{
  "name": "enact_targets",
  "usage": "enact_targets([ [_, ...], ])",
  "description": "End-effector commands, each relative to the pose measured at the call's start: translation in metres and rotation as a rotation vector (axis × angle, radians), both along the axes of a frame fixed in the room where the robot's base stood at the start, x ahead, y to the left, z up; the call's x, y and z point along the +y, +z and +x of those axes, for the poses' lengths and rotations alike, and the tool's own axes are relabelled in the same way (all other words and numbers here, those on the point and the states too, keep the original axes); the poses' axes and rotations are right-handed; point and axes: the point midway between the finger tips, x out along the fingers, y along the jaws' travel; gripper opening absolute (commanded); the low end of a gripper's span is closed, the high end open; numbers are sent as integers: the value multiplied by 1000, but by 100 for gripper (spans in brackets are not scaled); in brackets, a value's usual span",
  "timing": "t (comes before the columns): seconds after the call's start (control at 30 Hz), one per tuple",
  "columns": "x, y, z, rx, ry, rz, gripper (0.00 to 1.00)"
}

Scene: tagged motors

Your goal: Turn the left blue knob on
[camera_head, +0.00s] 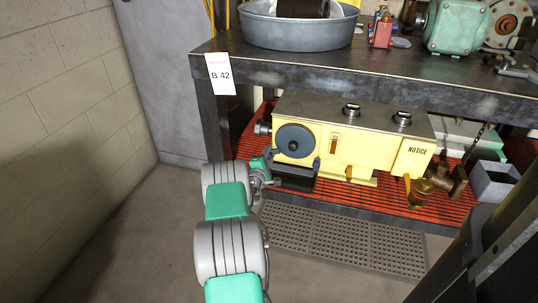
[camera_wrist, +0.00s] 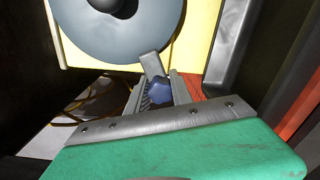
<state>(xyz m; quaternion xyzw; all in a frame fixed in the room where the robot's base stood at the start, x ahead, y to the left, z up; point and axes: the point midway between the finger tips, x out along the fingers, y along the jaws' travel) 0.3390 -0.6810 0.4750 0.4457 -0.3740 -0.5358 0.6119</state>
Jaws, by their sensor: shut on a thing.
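The yellow machine (camera_head: 365,150) stands on the shelf under the workbench, with a large grey disc (camera_head: 294,140) on its left front. The left blue knob (camera_wrist: 160,90) is below the disc in the wrist view, between the two metal fingers of my gripper (camera_wrist: 156,93). The fingers are shut on it and partly cover it. In the head view my gripper (camera_head: 270,165) is at the lower left of the disc, and the left knob is hard to make out there. Another small blue knob (camera_head: 316,163) sits at the disc's lower right. The direction the left knob points cannot be told.
The workbench top (camera_head: 290,58) hangs over the machine, with its leg (camera_head: 213,125) close to the left of my arm. A dark box (camera_head: 294,177) juts out below the disc. A red slatted shelf (camera_head: 390,190) lies underneath.

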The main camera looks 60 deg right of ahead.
Motion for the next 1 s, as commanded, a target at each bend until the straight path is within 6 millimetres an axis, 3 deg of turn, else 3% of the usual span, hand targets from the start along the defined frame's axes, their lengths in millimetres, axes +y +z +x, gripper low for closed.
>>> enact_targets([
  [0.57,0,-1,-1,41,-2,-4,0],
  [0.6,0,-1,-1,41,-2,-4,28],
  [0.7,0,-1,-1,40,-2,-5,36],
  [1.0,4,0,0,41,0,-5,36],
])
